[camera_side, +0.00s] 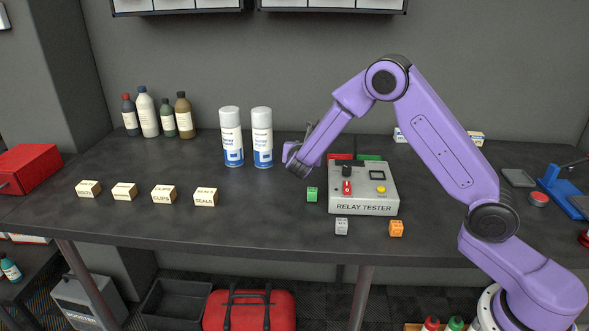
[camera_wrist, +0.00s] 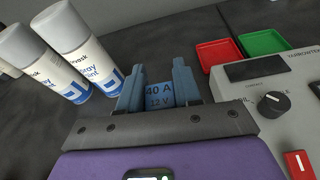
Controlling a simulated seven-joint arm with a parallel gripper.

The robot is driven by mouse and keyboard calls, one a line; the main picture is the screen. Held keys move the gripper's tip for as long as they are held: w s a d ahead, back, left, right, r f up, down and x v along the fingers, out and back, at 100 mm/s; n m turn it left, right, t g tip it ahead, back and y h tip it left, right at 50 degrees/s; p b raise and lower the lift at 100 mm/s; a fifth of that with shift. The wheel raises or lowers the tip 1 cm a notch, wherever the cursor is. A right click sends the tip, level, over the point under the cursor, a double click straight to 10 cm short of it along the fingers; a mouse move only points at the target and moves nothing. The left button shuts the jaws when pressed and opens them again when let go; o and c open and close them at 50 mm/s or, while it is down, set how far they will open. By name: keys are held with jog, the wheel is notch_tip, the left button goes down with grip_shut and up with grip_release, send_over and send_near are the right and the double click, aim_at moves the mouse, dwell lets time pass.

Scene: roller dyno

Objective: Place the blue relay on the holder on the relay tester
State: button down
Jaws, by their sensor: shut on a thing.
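The blue relay (camera_wrist: 160,97), marked 40 A 12 V, is between the two fingers of my gripper (camera_wrist: 156,80) in the wrist view. My gripper is shut on it. In the side view my gripper (camera_side: 297,160) is above the table, left of the grey relay tester (camera_side: 362,207); I cannot make out the relay there. The tester has a black knob, a red switch, a small screen and a yellow button. It also shows at the right of the wrist view (camera_wrist: 245,92), with a dark rectangular part (camera_wrist: 257,69) on top. I cannot tell whether that is the holder.
A green relay (camera_side: 312,194), a grey relay (camera_side: 341,226) and an orange relay (camera_side: 396,229) stand around the tester. Red (camera_wrist: 218,54) and green (camera_wrist: 264,42) trays lie behind it. Two spray cans (camera_side: 262,137) stand left of my gripper. Small labelled boxes (camera_side: 163,195) are further left.

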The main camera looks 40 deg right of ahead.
send_over(291, 176)
notch_tip(291, 176, down, 6)
jog(key=shift+s+f, duration=0.15)
jog(key=shift+f, duration=1.6)
jog(key=shift+f, duration=0.15)
jog(key=c, duration=0.8)
grip_release()
jog(key=shift+a+r, duration=0.2)
jog(key=v, duration=1.1)
jog(key=shift+s+a+r, duration=0.15)
jog(key=shift+s, duration=0.15)
